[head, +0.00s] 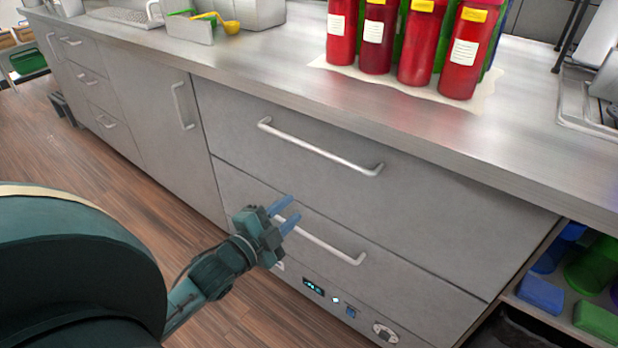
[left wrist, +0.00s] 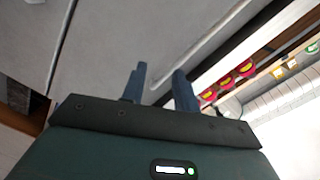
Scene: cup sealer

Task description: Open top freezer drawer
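The top freezer drawer (head: 400,185) has a grey front with a long silver bar handle (head: 318,150), and it is shut. Below it is a second shut drawer (head: 400,275) with a similar handle (head: 330,243). My left gripper (head: 288,217) is open and empty, its two blue fingers near the left end of the lower handle and below the top handle. I cannot tell whether it touches the drawer front. In the left wrist view the two fingers (left wrist: 160,85) stand apart, with a bar handle (left wrist: 205,45) beyond them. My right gripper is not in view.
Several red bottles (head: 415,45) stand on a white sheet on the steel counter (head: 280,65) above the drawers. A control panel (head: 345,300) lies below the lower drawer. An open shelf (head: 570,285) with blue and green items is at right.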

